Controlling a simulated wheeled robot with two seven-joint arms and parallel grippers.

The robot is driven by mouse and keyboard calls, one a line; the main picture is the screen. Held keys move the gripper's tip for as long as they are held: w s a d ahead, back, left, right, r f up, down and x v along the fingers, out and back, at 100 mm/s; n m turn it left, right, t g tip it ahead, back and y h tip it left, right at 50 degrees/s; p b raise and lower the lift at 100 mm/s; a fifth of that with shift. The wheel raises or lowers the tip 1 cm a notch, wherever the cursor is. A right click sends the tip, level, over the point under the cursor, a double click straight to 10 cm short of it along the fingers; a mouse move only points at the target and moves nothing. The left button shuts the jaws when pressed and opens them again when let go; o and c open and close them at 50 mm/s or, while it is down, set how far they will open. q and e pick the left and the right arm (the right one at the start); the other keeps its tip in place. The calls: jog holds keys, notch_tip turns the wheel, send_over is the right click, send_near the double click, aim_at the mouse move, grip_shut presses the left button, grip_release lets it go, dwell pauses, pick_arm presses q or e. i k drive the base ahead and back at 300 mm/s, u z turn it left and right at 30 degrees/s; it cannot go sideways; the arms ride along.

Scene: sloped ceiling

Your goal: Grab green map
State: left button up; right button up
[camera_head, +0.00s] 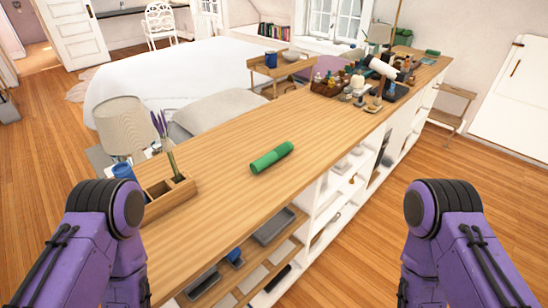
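The green map (271,157) is a rolled green cylinder. It lies on the long wooden counter top (232,205), near the middle of the head view, close to the counter's right edge. It is tilted a little in the picture, its right end farther away. Nothing touches it. My two purple arms come in at the lower left and lower right. Both grippers are outside the view, so I cannot see their fingers.
A wooden organizer box (168,197) stands left of the map, with a blue cup (124,172) beside it. A lamp (124,126) is behind. Many small items and a basket (328,88) crowd the far counter. Open shelves (270,227) lie below the right edge. Counter around the map is clear.

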aim_at(272, 157)
jog(key=z, duration=1.9)
jog(key=i, duration=1.8)
jog(key=u, duration=2.65)
